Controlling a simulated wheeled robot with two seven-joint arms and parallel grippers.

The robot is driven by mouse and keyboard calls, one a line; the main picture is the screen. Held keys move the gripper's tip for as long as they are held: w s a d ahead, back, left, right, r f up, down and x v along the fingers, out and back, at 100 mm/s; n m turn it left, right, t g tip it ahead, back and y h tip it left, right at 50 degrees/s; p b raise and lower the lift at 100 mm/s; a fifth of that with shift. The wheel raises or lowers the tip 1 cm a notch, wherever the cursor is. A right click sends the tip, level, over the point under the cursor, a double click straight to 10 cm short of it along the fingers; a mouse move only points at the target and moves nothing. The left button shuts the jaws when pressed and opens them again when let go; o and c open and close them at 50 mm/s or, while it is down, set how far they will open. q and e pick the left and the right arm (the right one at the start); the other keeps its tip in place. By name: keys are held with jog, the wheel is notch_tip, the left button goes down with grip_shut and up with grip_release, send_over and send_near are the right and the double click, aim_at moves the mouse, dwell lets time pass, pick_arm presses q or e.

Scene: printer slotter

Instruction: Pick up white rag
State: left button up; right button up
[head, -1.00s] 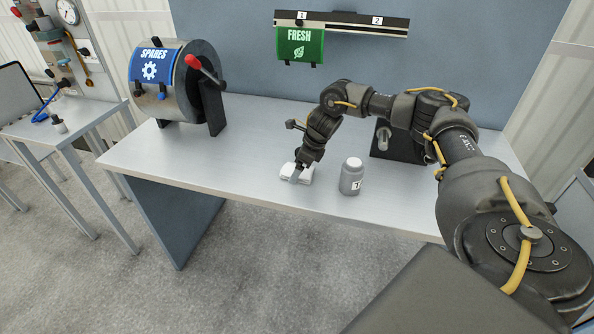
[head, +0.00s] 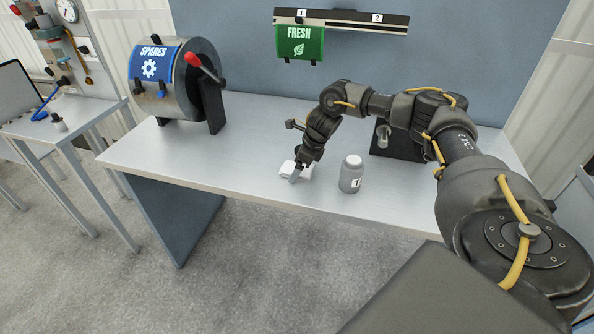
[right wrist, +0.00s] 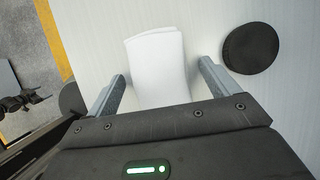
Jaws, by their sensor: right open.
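The white rag (head: 287,169) lies folded on the light grey table, near its front edge. In the right wrist view the rag (right wrist: 158,65) lies between the two fingers of my right gripper (right wrist: 160,82). The gripper is open, with a finger on each side of the rag and a gap visible on the right side. In the head view the right gripper (head: 297,172) points down over the rag and hides part of it. I cannot tell whether the fingertips touch the table. My left gripper is not in view.
A drum marked SPARES (head: 165,85) stands at the table's left end. A green FRESH pouch (head: 300,43) hangs from the wall rail (head: 345,25). The table is clear left of the rag.

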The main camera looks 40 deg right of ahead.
aim_at(293, 166)
jog(key=shift+c, duration=0.2)
jog(key=c, duration=1)
jog(key=shift+r, duration=0.4)
notch_tip(293, 166, up, 2)
jog(key=shift+w+r+b, duration=0.1)
jog(key=shift+r+b, duration=0.15)
jog(key=shift+b, duration=0.45)
jog(key=s+r, duration=0.3)
jog(key=s, duration=0.1)
jog(key=s+r, duration=0.3)
jog(key=s, duration=0.2)
jog(key=s+d+r, duration=0.1)
jog(key=s+r, duration=0.3)
jog(key=s, duration=0.1)
jog(key=shift+s+d+r, duration=0.1)
